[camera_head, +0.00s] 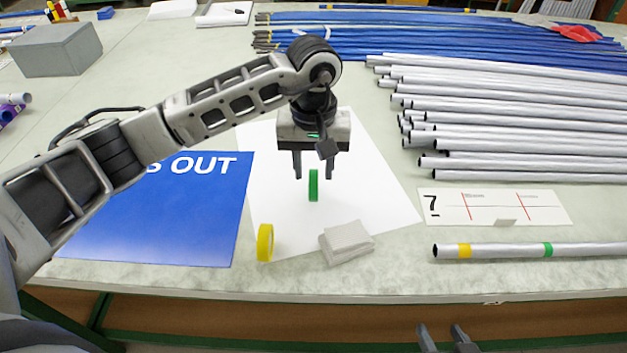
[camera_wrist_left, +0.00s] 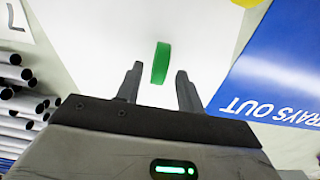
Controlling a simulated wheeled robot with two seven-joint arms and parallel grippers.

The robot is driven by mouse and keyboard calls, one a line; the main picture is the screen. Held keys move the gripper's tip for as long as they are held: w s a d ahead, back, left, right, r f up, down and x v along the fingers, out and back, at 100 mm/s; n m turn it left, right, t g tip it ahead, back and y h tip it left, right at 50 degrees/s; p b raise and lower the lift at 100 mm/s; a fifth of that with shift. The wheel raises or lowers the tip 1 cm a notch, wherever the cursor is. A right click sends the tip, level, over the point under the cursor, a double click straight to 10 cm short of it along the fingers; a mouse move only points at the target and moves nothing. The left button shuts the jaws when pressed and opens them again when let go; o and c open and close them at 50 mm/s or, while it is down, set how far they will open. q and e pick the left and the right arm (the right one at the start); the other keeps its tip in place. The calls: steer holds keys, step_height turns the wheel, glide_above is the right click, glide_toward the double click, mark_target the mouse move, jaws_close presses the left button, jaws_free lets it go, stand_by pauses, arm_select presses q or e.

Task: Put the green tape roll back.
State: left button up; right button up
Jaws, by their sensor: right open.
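The green tape roll (camera_head: 313,186) is upright on its edge over the white sheet (camera_head: 370,185). My left gripper (camera_head: 313,176) points down above it with its fingers apart, one on each side of the roll. In the left wrist view the green roll (camera_wrist_left: 160,63) sits between the open fingertips (camera_wrist_left: 157,70), with gaps on both sides. I cannot tell how far the fingers reach down around it. My right gripper (camera_head: 442,334) shows only its fingertips at the bottom edge, apart and empty.
A blue sign (camera_head: 165,215) is at left. A rod with yellow and green bands (camera_head: 500,250) lies below a number 7 card (camera_head: 490,207). Grey rods (camera_head: 500,110) fill the right.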

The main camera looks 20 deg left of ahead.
mark_target(313, 175)
arm_select(q)
step_height(313, 175, up, 6)
steer(key=shift+r, duration=0.15)
steer(key=shift+r+b, duration=0.3)
steer(key=shift+r, duration=0.25)
arm_select(e)
steer(key=shift+w+a+r, duration=0.1)
arm_select(q)
steer(key=shift+s+f, duration=0.1)
